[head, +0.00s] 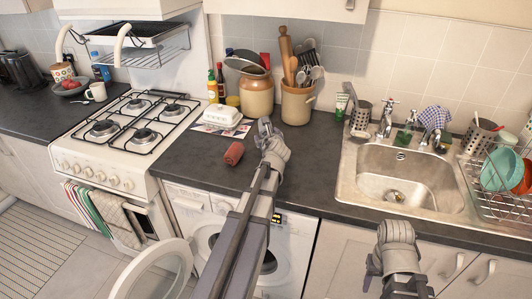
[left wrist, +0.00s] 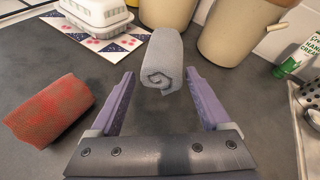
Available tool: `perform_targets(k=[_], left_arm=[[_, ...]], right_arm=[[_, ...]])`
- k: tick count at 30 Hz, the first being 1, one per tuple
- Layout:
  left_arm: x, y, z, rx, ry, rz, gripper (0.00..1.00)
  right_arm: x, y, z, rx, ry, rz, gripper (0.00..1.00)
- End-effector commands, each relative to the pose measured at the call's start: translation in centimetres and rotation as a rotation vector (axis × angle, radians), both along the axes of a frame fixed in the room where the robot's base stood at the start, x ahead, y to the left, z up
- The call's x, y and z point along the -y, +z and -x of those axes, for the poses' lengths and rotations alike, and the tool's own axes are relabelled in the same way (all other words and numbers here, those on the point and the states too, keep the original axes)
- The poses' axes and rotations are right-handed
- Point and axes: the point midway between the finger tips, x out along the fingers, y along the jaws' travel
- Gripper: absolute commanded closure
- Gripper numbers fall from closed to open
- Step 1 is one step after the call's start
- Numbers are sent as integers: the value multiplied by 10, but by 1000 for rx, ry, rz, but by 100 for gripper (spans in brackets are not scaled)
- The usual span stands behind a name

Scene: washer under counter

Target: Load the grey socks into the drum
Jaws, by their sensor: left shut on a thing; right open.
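The grey socks (left wrist: 162,58) are a rolled bundle between the fingertips of my left gripper (left wrist: 160,78), at or just above the counter. In the head view my left gripper (head: 268,130) is over the counter's back part, and the socks are largely hidden there. My left gripper is shut on them. My right gripper (head: 395,270) is open in front of the counter, below the sink. The washer (head: 185,205) is under the counter with its round door (head: 150,272) swung open to the left. My left arm covers much of the drum opening.
A red rolled bundle (head: 234,153) lies on the counter, left of my left gripper; it also shows in the left wrist view (left wrist: 48,110). A white butter dish (head: 223,116) and utensil pots (head: 297,103) stand behind. The sink (head: 405,180) is right, the stove (head: 120,130) left.

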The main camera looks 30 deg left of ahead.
Motion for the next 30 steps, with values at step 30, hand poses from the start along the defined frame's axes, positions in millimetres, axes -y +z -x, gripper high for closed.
perform_targets(k=[30], left_arm=[[0,-49,0,0,0,0,74]], right_arm=[[0,-49,0,0,0,0,50]])
